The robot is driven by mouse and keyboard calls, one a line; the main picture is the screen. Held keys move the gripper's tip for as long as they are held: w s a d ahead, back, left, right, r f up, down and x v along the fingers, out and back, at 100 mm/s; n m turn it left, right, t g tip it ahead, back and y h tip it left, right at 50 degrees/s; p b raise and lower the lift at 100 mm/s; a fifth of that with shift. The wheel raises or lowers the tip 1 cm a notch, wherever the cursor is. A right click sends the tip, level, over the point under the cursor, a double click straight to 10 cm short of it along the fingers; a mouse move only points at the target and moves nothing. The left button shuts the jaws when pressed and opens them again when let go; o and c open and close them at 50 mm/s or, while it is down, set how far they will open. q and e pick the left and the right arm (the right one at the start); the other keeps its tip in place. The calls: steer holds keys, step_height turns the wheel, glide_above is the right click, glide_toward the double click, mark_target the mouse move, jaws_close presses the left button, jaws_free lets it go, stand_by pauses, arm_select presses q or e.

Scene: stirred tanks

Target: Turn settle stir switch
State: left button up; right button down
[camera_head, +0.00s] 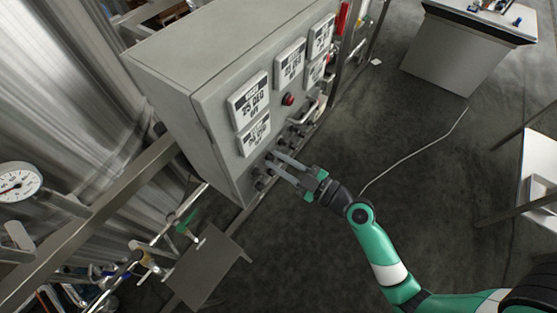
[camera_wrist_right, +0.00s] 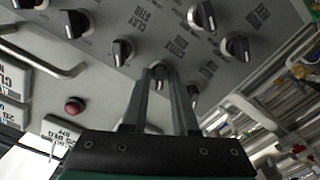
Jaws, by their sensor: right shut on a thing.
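A grey control cabinet (camera_head: 185,65) carries a row of black rotary switches on its lower front panel. The settle stir switch (camera_wrist_right: 158,70) is a dark knob between my right gripper's fingertips, beside a label that appears to read settle stir. My right gripper (camera_head: 273,166) reaches the panel from the right, its two long fingers on either side of this knob and shut on it. The fingers also show in the right wrist view (camera_wrist_right: 160,82) and hide part of the knob. My left gripper is in neither view.
Neighbouring switches (camera_wrist_right: 122,50) (camera_wrist_right: 236,46) sit close to the fingers. A red button (camera_head: 288,99) and several display plates (camera_head: 249,100) are above. Metal tanks and pipes stand left of the cabinet; a flat plate (camera_head: 208,265) is below. Open dark floor lies to the right.

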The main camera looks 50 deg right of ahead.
steer(key=shift+m, duration=1.2)
steer(key=m, duration=0.2)
steer(key=shift+m, duration=0.4)
steer(key=m, duration=0.6)
steer(key=shift+m, duration=0.4)
steer(key=c, duration=0.9)
jaws_free()
steer(key=shift+s, duration=0.1)
